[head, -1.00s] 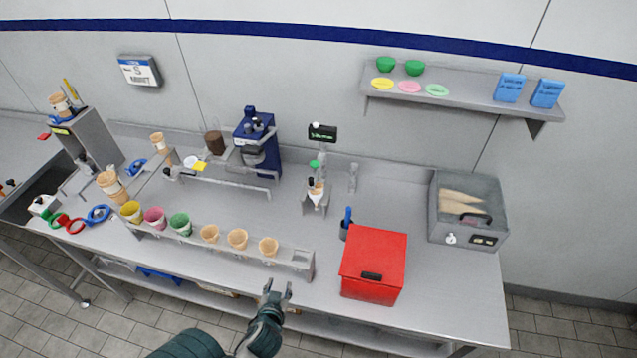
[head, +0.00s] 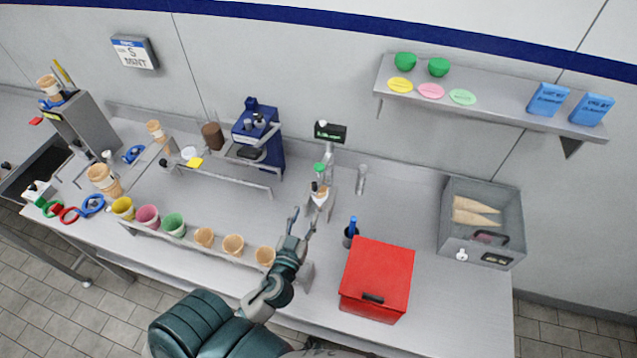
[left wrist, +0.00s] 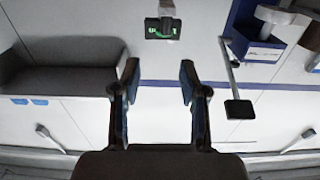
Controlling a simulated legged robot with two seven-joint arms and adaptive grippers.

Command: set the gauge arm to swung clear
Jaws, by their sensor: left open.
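A small metal stand (head: 318,204) in the middle of the table holds a pale cone with a dark knob, a green cap (head: 319,168) behind it and a lit display (head: 330,131) above. The gauge arm seems to be part of this stand, but it is too small to tell its position. My left gripper (head: 303,220) is open and empty, just in front of the stand and apparently apart from it. In the left wrist view, its open fingers (left wrist: 158,78) have nothing between them. The display (left wrist: 163,27) shows beyond them. My right gripper is not in view.
A cone rack (head: 218,252) lies left of my gripper. A red box (head: 378,280) and a dark cup with a blue handle (head: 351,234) stand to the right. A blue machine (head: 257,135) is at the back left. A grey cone bin (head: 481,222) is at the far right.

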